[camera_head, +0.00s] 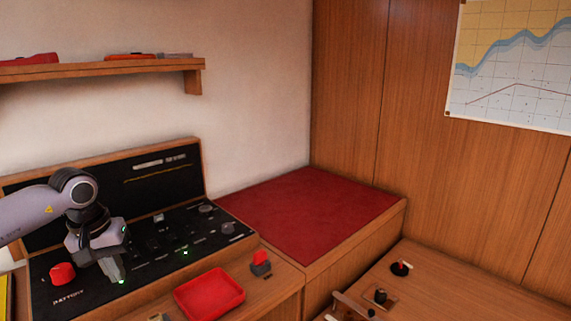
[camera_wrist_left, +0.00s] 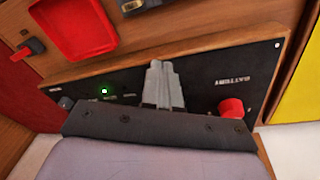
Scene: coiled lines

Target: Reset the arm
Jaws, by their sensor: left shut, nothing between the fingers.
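My left arm comes in from the left in the head view. Its gripper (camera_head: 116,274) is shut and empty, over the black control panel (camera_head: 150,262) in its wooden frame. A red knob (camera_head: 62,273) sits on the panel to the left of the gripper. In the left wrist view the shut fingers (camera_wrist_left: 162,75) point across the panel (camera_wrist_left: 205,75), with the red knob (camera_wrist_left: 231,107) to their right and a green light (camera_wrist_left: 104,91) to their left. I cannot tell whether the fingertips touch the panel. My right gripper is not in view.
A red tray (camera_head: 210,293) and a small red-topped block (camera_head: 260,262) sit on the wooden counter right of the panel. A red cushion (camera_head: 310,215) lies behind them. A wooden shelf (camera_head: 110,70) hangs above the panel. A table (camera_head: 470,290) with small items stands at lower right.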

